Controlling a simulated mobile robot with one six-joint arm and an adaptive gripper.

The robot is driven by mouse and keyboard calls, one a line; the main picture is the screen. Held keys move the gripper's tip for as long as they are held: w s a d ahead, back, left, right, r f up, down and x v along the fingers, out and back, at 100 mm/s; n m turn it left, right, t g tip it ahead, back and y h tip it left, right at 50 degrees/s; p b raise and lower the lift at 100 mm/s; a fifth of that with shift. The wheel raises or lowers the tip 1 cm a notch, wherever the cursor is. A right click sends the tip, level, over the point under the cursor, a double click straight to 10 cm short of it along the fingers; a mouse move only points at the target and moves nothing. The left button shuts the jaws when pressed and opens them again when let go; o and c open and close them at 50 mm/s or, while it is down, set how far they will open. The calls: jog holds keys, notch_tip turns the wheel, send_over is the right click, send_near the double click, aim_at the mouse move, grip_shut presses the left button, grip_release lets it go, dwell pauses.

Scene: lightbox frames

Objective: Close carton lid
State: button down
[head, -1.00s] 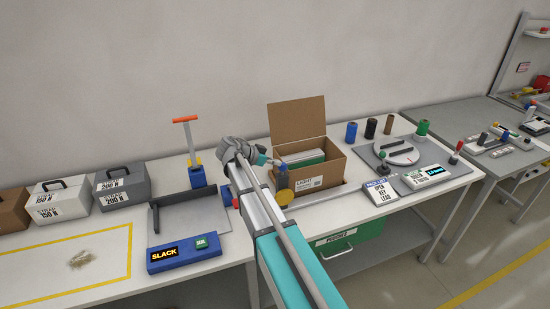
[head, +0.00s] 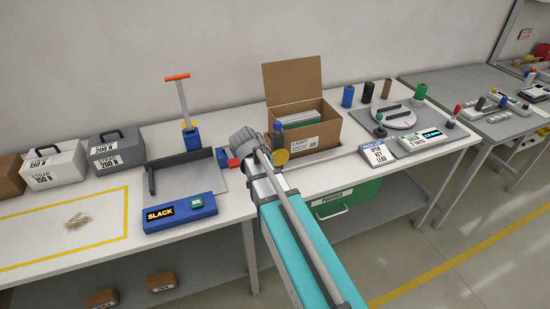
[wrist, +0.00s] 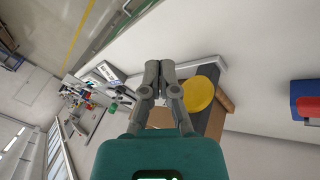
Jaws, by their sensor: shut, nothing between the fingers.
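The brown carton (head: 318,138) stands on the bench in the head view with its lid (head: 292,84) raised upright at the back. Grey-green flat contents (head: 297,119) show inside. Part of the carton also shows in the wrist view (wrist: 160,118), behind my fingers. My gripper (wrist: 160,65) is shut and empty in the wrist view, its fingertips together. In the head view my arm hides the gripper, left of the carton. A blue-topped tool with a yellow disc (head: 281,157) stands at the carton's front left corner; the disc also shows beside my fingers (wrist: 199,94).
Left of my arm are a blue SLACK unit (head: 180,212), a grey tray and an orange-handled post (head: 182,98). Several coloured cylinders (head: 367,92) and a round dial plate (head: 396,117) stand right of the carton. A green bin (head: 345,198) hangs below.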

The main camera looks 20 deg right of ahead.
jog(key=s+a+f+n+y+b, duration=0.3)
jog(key=s+a+f+n+y, duration=0.2)
jog(key=s, duration=0.5)
jog(key=shift+s+a+f+n+y, duration=0.4)
jog(key=shift+a+f+n, duration=0.5)
jog(key=shift+n, duration=0.3)
